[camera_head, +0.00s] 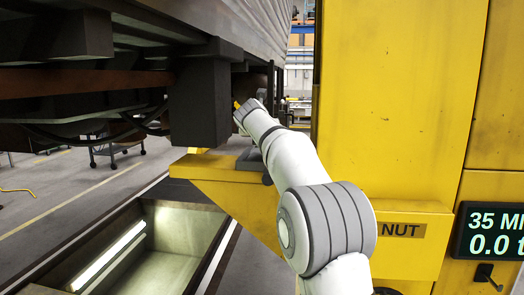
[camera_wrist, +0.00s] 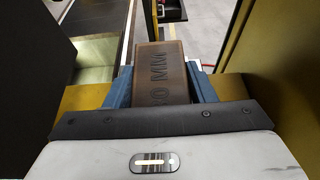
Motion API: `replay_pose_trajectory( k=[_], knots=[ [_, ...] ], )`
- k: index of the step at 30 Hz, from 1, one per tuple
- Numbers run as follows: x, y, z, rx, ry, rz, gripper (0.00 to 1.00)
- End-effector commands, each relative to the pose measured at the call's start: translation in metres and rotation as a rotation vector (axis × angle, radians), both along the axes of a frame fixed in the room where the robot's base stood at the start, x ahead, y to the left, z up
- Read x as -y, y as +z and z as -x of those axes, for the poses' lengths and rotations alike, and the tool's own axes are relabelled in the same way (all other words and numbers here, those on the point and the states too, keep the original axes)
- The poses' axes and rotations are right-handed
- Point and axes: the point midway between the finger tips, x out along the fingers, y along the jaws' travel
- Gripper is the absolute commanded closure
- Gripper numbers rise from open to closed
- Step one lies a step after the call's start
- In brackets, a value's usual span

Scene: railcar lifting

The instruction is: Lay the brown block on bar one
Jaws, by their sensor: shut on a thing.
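A yellow bar (camera_head: 213,173) juts from the yellow jack column in the head view, below the dark underside of the railcar. No label shows that it is bar one. Yellow surface (camera_wrist: 84,98) also shows beside and beneath my gripper in the wrist view. Whether the block touches it is hidden. In the head view my arm covers the block.
The railcar (camera_head: 205,95) hangs over the left side, its dark post close to the bar. The yellow column (camera_head: 390,95) rises at the right. A lit pit (camera_head: 165,245) lies below left. A display (camera_head: 492,232) reads "35 MM" and "0.0 t".

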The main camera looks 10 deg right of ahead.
Motion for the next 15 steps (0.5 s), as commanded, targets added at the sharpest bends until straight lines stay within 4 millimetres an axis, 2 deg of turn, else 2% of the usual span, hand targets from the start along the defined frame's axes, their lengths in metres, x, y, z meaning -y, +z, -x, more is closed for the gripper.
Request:
replay_pose_trajectory(
  k=[7, 15],
  knots=[
    [-0.006, -0.035, 0.001, 0.000, 0.008, 0.001, 0.84],
    [-0.008, -0.040, 0.000, 0.001, 0.010, -0.001, 0.84]
  ],
)
